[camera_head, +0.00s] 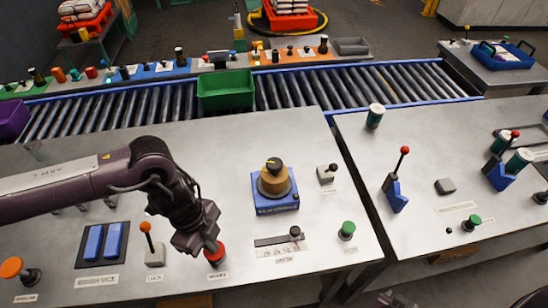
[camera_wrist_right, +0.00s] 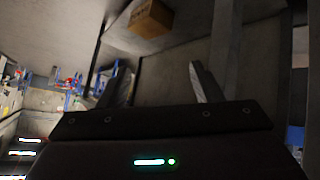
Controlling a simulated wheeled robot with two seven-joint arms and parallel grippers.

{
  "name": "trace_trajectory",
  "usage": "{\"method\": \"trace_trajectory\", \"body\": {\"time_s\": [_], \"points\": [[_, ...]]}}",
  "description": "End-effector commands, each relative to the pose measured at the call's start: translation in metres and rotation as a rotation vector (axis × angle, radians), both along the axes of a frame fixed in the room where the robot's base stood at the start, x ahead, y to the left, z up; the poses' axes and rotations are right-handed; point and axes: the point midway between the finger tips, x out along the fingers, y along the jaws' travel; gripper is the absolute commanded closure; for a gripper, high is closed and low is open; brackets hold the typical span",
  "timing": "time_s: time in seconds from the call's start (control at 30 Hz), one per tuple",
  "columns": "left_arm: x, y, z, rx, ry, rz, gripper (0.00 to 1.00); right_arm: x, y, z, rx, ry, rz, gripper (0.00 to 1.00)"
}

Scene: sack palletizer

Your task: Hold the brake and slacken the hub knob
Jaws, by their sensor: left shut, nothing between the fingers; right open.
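The brake is a red round button (camera_head: 217,257) near the table's front edge, with a label in front of it. My left gripper (camera_head: 206,243) is shut and empty, pointing down at the brake and covering part of it. I cannot tell whether it presses the brake.
An orange-tipped lever (camera_head: 147,237) stands left of the brake. A slider (camera_head: 294,234), a green knob (camera_head: 348,229) and a small lever box (camera_head: 327,173) stand around the hub. A roller conveyor (camera_head: 310,92) with a green bin (camera_head: 225,91) runs behind. The table behind the hub is clear.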

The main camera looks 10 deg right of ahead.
Motion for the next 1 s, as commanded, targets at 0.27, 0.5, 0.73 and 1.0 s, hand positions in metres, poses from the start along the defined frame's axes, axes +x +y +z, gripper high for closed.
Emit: {"method": "trace_trajectory", "body": {"time_s": [0.27,0.5,0.73,1.0], "points": [[-0.001,0.000,-0.001,0.001,0.003,-0.001,1.00,0.011,-0.042,0.141,-0.138,-0.364,-0.268,0.41],[-0.001,0.000,-0.001,0.001,0.003,-0.001,1.00,0.133,0.039,0.255,-0.375,-0.619,0.193,0.41],[-0.001,0.000,-0.001,0.001,0.002,0.000,1.00,0.202,0.209,0.286,-0.271,-0.736,0.567,0.41],[-0.001,0.001,-0.001,0.002,0.001,0.001,1.00,0.217,0.316,0.308,-0.166,-0.801,0.780,0.41]]}}
